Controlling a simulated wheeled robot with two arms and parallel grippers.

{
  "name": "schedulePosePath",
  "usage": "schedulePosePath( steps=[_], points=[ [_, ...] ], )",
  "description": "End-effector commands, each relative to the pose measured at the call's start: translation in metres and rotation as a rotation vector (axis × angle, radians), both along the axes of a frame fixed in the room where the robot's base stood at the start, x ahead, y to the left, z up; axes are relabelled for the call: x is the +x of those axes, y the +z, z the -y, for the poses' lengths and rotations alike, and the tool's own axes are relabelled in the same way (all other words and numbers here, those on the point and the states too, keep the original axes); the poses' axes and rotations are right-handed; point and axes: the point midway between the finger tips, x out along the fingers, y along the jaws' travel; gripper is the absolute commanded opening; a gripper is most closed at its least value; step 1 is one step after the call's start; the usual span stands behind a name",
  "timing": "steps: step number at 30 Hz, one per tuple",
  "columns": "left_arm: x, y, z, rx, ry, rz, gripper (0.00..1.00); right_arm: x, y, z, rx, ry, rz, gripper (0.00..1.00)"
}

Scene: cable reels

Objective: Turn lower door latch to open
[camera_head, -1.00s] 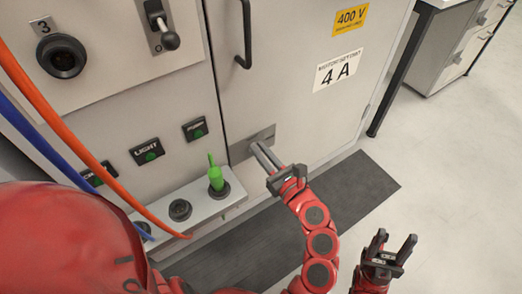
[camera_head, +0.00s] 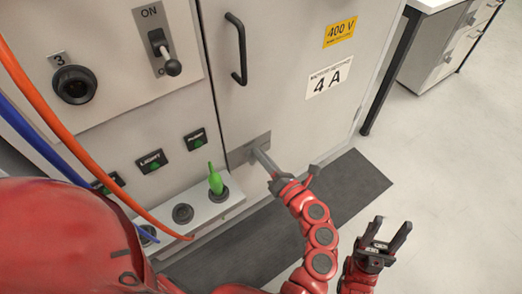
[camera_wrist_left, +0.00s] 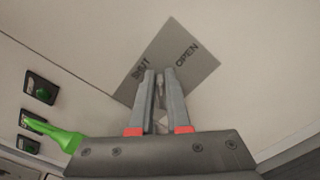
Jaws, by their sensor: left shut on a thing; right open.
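The lower door latch plate (camera_head: 238,153) is a grey metal plate low on the left side of the grey cabinet door (camera_head: 290,90). In the left wrist view the plate (camera_wrist_left: 200,65) appears tilted, with the words SHUT and OPEN. My left gripper (camera_head: 258,152) reaches the plate with its fingers closed on the small latch handle (camera_wrist_left: 160,92), which shows between the fingers (camera_wrist_left: 160,74). Most of the handle is hidden by the fingers, so its exact angle is unclear. My right gripper (camera_head: 391,228) is open and empty, away from the door, above the floor.
A green plug (camera_head: 215,182) stands in a socket on the ledge left of the latch. A fixed door handle (camera_head: 240,50) is higher up. Orange (camera_head: 60,115) and blue (camera_head: 50,150) cables hang at left. A dark mat (camera_head: 340,190) lies before the cabinet; the floor at right is clear.

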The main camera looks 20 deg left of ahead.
Motion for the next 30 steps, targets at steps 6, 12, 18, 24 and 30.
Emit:
schedulePosePath(
  steps=[6,12,18,24,30],
  points=[
    [-0.001,-0.004,-0.001,0.117,0.010,-0.170,0.00,0.003,0.018,-0.001,0.024,0.002,-0.019,0.50],
    [0.000,-0.007,-0.001,0.231,0.012,-0.316,0.00,0.004,0.033,-0.001,0.030,0.003,-0.025,0.50],
    [0.001,-0.011,0.000,0.332,0.012,-0.443,0.00,0.004,0.046,-0.001,0.030,0.003,-0.025,0.50],
    [0.001,-0.013,-0.001,0.406,0.014,-0.538,0.00,0.004,0.055,-0.001,0.030,0.003,-0.025,0.50],
    [0.001,-0.016,-0.001,0.451,0.014,-0.594,0.00,0.004,0.060,0.000,0.029,0.003,-0.025,0.50]
  ],
)
